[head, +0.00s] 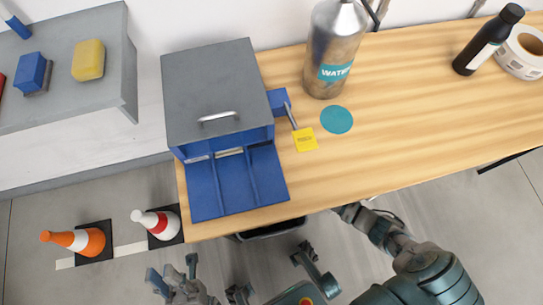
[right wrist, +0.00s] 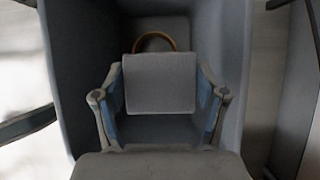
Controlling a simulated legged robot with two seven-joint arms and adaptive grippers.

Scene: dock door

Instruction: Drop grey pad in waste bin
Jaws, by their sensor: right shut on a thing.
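The grey pad (right wrist: 160,85) is a flat square held between the blue-lined fingers of my right gripper (right wrist: 161,92) in the right wrist view. The gripper is over the waste bin, whose grey inner walls (right wrist: 232,45) surround pad and fingers. The pad's height above the bin floor is hard to tell. In the head view, a dark strip of the bin (head: 272,231) shows below the table's front edge, and the table hides my right fingers. My left gripper (head: 172,271) is open and empty at the bottom left, over the floor.
A brown ring (right wrist: 155,40) shows in the bin behind the pad. The wooden table (head: 400,125) carries a grey-lidded blue box (head: 215,85), a metal water bottle (head: 333,45) and a yellow tag (head: 304,139).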

